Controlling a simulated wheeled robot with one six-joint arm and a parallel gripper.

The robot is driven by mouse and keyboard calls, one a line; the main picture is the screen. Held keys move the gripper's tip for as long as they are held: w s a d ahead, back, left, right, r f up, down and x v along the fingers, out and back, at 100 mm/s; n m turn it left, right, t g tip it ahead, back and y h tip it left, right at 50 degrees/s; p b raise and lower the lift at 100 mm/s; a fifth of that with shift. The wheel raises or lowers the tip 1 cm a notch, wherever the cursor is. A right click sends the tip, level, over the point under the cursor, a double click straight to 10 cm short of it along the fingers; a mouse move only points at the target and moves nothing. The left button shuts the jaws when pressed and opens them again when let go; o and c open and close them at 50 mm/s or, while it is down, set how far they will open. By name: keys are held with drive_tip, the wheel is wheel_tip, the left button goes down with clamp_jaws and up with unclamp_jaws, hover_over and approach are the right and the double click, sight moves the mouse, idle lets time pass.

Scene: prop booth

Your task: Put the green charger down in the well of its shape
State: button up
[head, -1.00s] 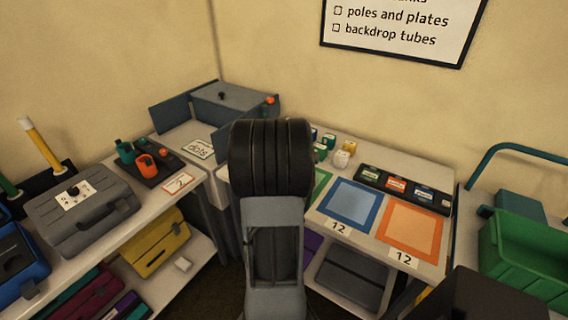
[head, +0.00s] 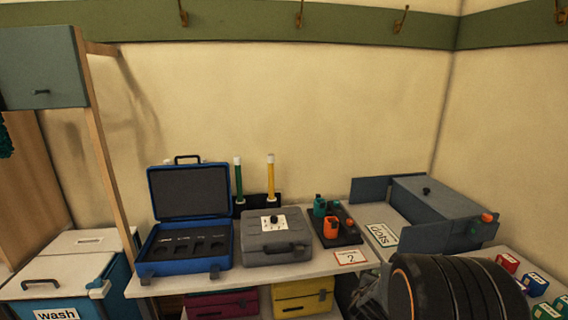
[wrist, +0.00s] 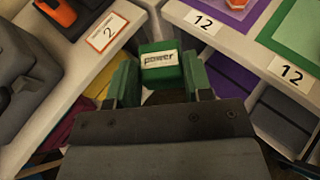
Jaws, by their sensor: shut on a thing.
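In the wrist view my gripper (wrist: 161,85) is shut on the green charger (wrist: 160,72), a green block with a white label reading "power". The charger sits between the fingertips, above the gap between two tables. In the head view the blue case (head: 153,256) stands open on the shelf, with its lid up. Its dark foam insert (head: 188,236) has several small wells with white labels above them. The well shapes and labels are too small to read. My gripper and the charger are hidden in the head view; my arm fills the lower right.
A grey case (head: 276,246) closely flanks the blue case on the right. Behind stand a green tube (head: 238,180) and a yellow tube (head: 271,178). A black tray (head: 336,240) holds orange and teal items. A blue "wash" bin (head: 70,300) is at left. Wooden post (head: 105,140) stands nearby.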

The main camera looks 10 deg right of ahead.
drive_tip(key=w+a+n+t+y, duration=0.1)
drive_tip(key=w+a+n+y, duration=0.1)
drive_tip(key=a, duration=0.8)
drive_tip(key=w+a+n+t+y, duration=0.2)
drive_tip(key=w+a+n+y, duration=0.1)
drive_tip(key=a, duration=0.8)
drive_tip(key=shift+n+y, duration=0.3)
drive_tip(key=shift+n, duration=0.1)
drive_tip(key=shift+a+f, duration=0.1)
